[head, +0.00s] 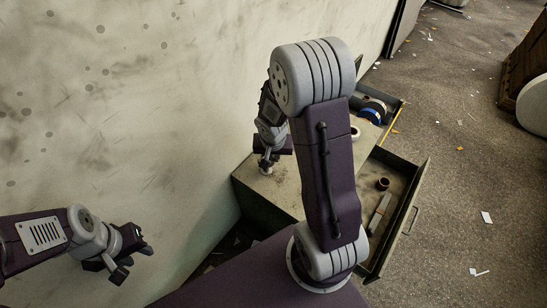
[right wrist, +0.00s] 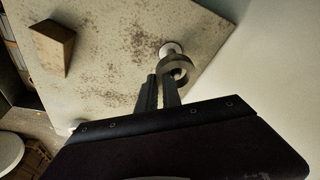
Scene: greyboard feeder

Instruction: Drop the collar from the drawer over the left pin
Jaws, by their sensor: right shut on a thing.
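My right gripper (right wrist: 168,80) is shut on a grey ring-shaped collar (right wrist: 178,68) above the bench top. A pale round-topped pin (right wrist: 170,48) shows just beyond the collar in the right wrist view. I cannot tell whether the collar is around the pin or only near it. In the head view my right gripper (head: 266,166) is low over the bench's left part, and the collar is too small to make out. The open drawer (head: 408,205) holds a dark hollow round piece (head: 383,184). My left gripper (head: 128,261) is open and empty, away from the bench.
A grey bar (head: 379,214) lies in the drawer. A blue and dark round item (head: 373,110) sits at the far end of the bench (head: 282,190), near a pale ring (head: 355,132). A brown block (right wrist: 54,46) stands on the bench top. A wall is close on the left.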

